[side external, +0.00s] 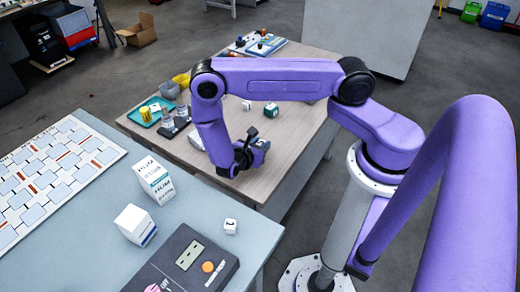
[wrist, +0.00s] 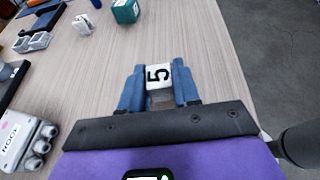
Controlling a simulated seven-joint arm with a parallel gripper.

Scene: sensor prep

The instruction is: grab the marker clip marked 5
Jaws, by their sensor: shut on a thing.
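The marker clip marked 5 (wrist: 158,74) is a small white block with a black 5 on its upper face. It sits between the two blue fingers of my gripper (wrist: 158,88) in the wrist view. My gripper is shut on it, with a finger against each side. In the side external view my gripper (side external: 247,153) is low over the near right part of the wooden table (side external: 222,140). The clip is mostly hidden there by the gripper. I cannot tell whether the clip touches the table.
A white block (wrist: 84,24) and a teal block (wrist: 125,11) stand farther up the table. A teal tray (side external: 150,118) and metal pieces are at the table's left. The table's right edge is close to my gripper.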

